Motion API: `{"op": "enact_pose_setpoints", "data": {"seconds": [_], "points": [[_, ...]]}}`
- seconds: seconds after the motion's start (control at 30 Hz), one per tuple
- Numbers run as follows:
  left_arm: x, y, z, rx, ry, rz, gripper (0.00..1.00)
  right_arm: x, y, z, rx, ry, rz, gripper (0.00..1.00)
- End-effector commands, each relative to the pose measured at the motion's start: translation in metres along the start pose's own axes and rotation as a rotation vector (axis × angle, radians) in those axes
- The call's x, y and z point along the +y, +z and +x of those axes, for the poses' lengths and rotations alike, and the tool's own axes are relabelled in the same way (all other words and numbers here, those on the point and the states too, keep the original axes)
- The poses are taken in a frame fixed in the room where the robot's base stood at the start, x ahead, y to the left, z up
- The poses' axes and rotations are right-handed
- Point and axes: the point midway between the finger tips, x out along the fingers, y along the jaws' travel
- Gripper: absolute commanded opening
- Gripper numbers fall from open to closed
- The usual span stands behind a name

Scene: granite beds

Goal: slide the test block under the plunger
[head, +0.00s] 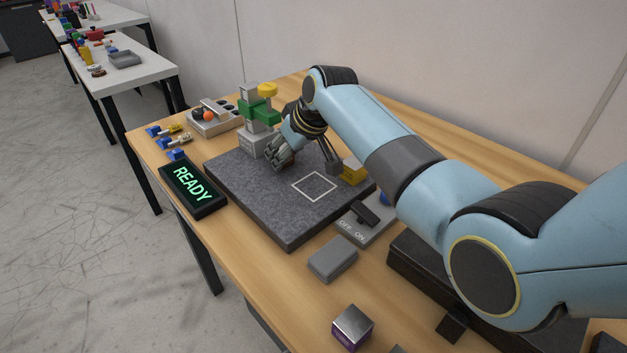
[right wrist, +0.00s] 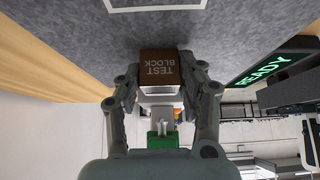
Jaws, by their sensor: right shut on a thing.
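The brown test block (right wrist: 158,66), its label readable upside down, sits between the fingers of my right gripper (right wrist: 159,82) in the right wrist view. The gripper is shut on it, low over the dark granite bed (head: 247,185). In the head view my right gripper (head: 279,154) is at the far part of the bed, close to the gauge stand with its green arm (head: 259,111) and yellow knob (head: 267,90). The gripper hides the block and the plunger there. The stand's green part (right wrist: 162,142) shows beyond the block in the wrist view. My left gripper is not in view.
A white square outline (head: 314,174) marks the bed. A READY display (head: 193,187) stands left of it, an OFF/ON switch box (head: 366,214) and a yellow block (head: 352,171) right. A grey box (head: 333,260) and a purple-sided cube (head: 352,327) lie nearer. A tray (head: 216,125) is behind.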

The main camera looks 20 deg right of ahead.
Motion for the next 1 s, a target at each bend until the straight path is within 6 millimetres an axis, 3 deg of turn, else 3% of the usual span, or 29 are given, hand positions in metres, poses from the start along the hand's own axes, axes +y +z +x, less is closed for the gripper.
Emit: {"op": "enact_pose_setpoints", "data": {"seconds": [0.43,0.83,0.87,1.0], "points": [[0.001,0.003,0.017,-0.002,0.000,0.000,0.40,0.000,-0.018,0.014,0.000,0.000,0.000,0.10],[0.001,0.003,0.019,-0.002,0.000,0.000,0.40,0.000,-0.022,0.015,-0.001,0.000,0.000,0.10],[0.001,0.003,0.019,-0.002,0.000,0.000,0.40,0.000,-0.022,0.015,-0.001,0.000,0.000,0.42],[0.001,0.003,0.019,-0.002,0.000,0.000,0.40,0.000,-0.022,0.015,-0.001,0.000,0.000,0.58]]}}
